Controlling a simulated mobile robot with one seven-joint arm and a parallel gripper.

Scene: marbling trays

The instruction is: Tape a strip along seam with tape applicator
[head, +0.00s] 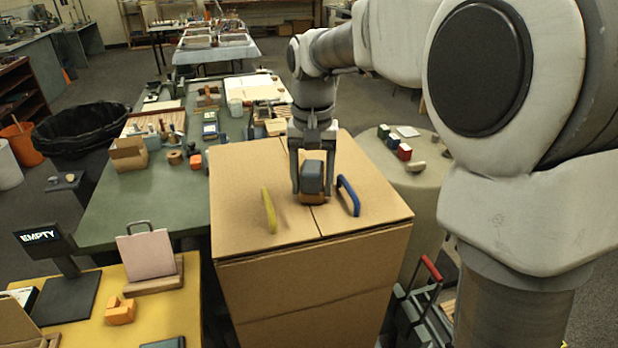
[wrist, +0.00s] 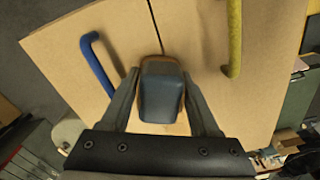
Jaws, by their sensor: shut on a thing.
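A large closed cardboard box (head: 310,280) stands in front of me, its top flaps meeting at a seam (head: 316,220). My gripper (head: 311,185) points down over the box top, shut on the tape applicator (head: 312,177), a grey-blue block with an orange-brown lower part. In the wrist view the applicator (wrist: 161,92) sits between the fingers, in line with the seam (wrist: 156,25). Its underside is hidden, so I cannot tell whether it touches the cardboard. A yellow handle (head: 268,211) is on the left flap and a blue handle (head: 348,196) on the right flap.
A green table (head: 105,205) with many small items is at the left behind the box. A yellow table (head: 105,335) with a pink panel (head: 146,254) is at front left. A round table (head: 425,185) with small blocks is at the right.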

